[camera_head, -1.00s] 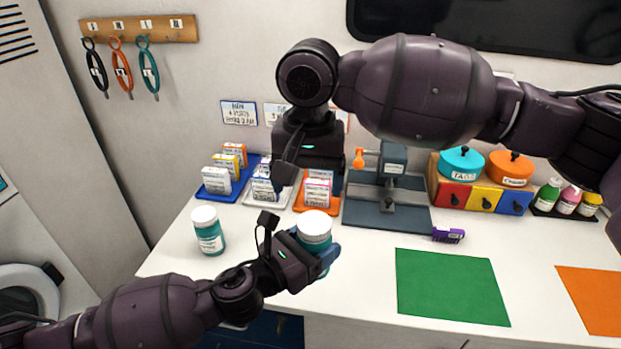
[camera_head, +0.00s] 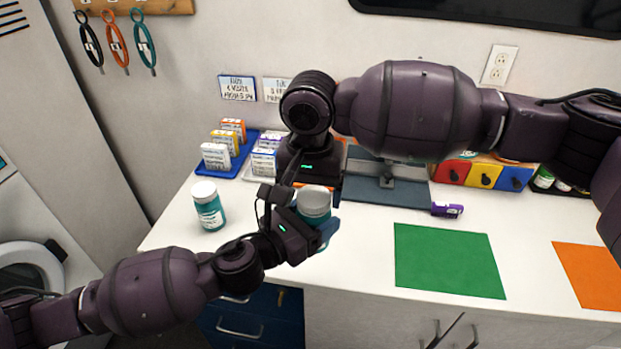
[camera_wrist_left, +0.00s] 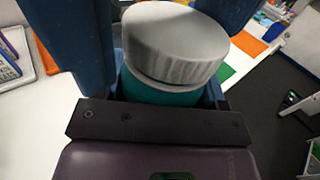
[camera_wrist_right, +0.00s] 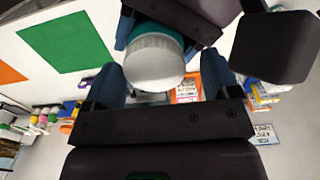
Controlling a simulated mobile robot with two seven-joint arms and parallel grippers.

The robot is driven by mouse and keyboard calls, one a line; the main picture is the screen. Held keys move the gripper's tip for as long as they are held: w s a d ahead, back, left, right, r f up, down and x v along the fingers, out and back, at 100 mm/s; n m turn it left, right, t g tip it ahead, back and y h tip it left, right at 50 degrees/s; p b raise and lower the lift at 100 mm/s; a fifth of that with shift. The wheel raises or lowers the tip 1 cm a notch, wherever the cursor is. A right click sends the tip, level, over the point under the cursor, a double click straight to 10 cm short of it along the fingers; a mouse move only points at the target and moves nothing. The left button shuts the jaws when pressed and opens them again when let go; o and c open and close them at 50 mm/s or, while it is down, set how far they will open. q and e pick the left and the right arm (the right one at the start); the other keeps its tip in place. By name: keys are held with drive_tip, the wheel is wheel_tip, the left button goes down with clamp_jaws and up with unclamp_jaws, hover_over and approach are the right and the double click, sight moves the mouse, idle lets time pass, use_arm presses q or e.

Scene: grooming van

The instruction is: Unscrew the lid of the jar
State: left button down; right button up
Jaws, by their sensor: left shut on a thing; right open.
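A teal jar with a ribbed white lid (camera_head: 314,198) is held by my left gripper (camera_head: 322,228) above the counter's front part. In the left wrist view the lid (camera_wrist_left: 174,42) sits on the teal jar body (camera_wrist_left: 160,90), between the blue fingers. My right gripper (camera_wrist_right: 155,88) points down from above; in its wrist view its blue fingers are open, either side of the lid (camera_wrist_right: 155,62).
A second teal jar with a white lid (camera_head: 208,206) stands on the counter at left. Small boxes fill a blue tray (camera_head: 243,150) behind. A green mat (camera_head: 448,260), a purple object (camera_head: 447,210) and an orange mat (camera_head: 590,275) lie to the right.

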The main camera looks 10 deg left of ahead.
drive_tip(key=shift+f, duration=0.1)
drive_tip(key=shift+a, duration=0.1)
drive_tip(key=c, duration=0.9)
drive_tip(key=n, duration=0.4)
drive_tip(key=shift+s+n, duration=0.15)
drive_tip(key=shift+n, duration=0.25)
drive_tip(key=shift+c, duration=0.3)
drive_tip(key=n, duration=0.5)
drive_tip(key=shift+s, duration=0.1)
drive_tip(key=n, duration=0.5)
drive_tip(key=shift+n, duration=0.4)
drive_tip(key=n, duration=0.4)
drive_tip(key=shift+d+r, duration=0.2)
drive_tip(key=shift+r, duration=0.15)
drive_tip(key=shift+r, duration=0.4)
